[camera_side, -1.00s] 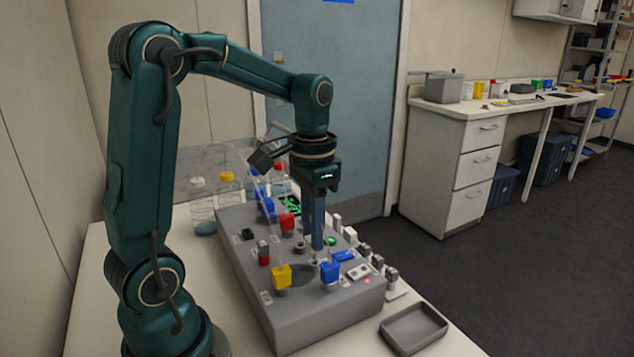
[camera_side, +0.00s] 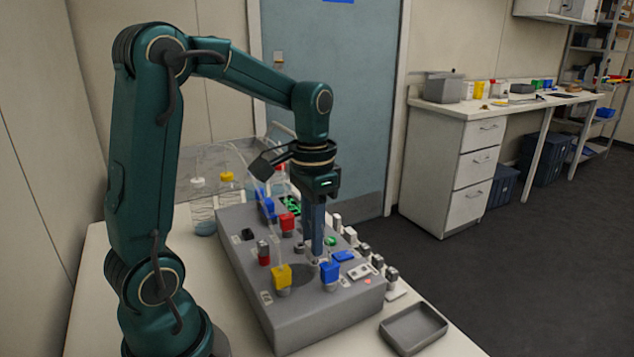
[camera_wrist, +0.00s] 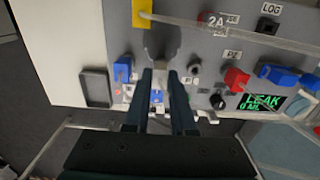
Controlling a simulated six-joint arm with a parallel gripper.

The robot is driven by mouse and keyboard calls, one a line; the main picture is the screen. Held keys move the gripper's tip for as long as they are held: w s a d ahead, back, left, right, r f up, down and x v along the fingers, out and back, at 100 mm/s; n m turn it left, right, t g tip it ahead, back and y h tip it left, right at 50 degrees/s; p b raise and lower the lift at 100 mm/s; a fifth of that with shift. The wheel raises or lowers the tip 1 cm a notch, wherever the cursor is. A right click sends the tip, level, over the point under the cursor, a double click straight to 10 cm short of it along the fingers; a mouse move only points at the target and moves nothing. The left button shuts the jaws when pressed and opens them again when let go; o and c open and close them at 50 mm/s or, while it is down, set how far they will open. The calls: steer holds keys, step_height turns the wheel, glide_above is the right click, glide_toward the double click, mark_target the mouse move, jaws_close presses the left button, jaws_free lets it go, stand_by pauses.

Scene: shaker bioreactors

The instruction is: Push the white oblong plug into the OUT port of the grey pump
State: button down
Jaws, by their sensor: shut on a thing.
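My gripper (camera_side: 315,258) points straight down over the grey console (camera_side: 315,322), its tips close to the top face between the yellow and blue knobs. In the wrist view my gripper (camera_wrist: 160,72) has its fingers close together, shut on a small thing. I take this to be the white oblong plug, but the fingers hide most of it and its outline is unclear. A dark grey oval area (camera_side: 298,270) lies just left of the fingertips in the side view. I cannot make out the OUT port or its label, nor whether the plug touches it.
Near the fingers stand a yellow knob (camera_side: 281,275), a blue knob (camera_side: 330,272) and a red knob (camera_side: 287,222). A clear tube (camera_wrist: 215,25) crosses the wrist view's top. An empty grey tray (camera_side: 413,328) lies at right. Bottles (camera_side: 201,215) stand behind the console.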

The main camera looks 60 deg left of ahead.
steer(key=shift+f, duration=0.5)
stand_by(0.8)
steer(key=c, duration=0.7)
jaws_free()
